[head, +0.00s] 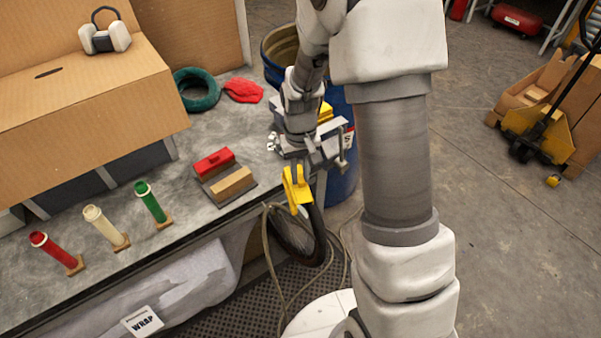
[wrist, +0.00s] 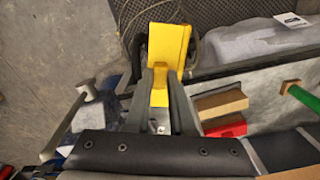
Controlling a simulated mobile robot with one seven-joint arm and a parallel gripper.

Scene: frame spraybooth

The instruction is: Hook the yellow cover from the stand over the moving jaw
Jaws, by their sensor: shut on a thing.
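The yellow cover (head: 297,190) hangs below my gripper (head: 298,166), off the bench's front edge in the head view. In the wrist view my gripper (wrist: 161,80) is shut on the yellow cover (wrist: 168,43), with a finger on either side of it. The grey vise (head: 340,130) is at the bench end, partly hidden behind my arm, with a yellow piece (head: 325,112) on it. Its moving jaw cannot be told apart clearly. The stand (head: 208,190) on the bench carries a red block (head: 214,161) and a bare wooden block (head: 232,182).
A cardboard box (head: 80,100) fills the bench's left. A blue drum (head: 343,180) stands beyond the bench end.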

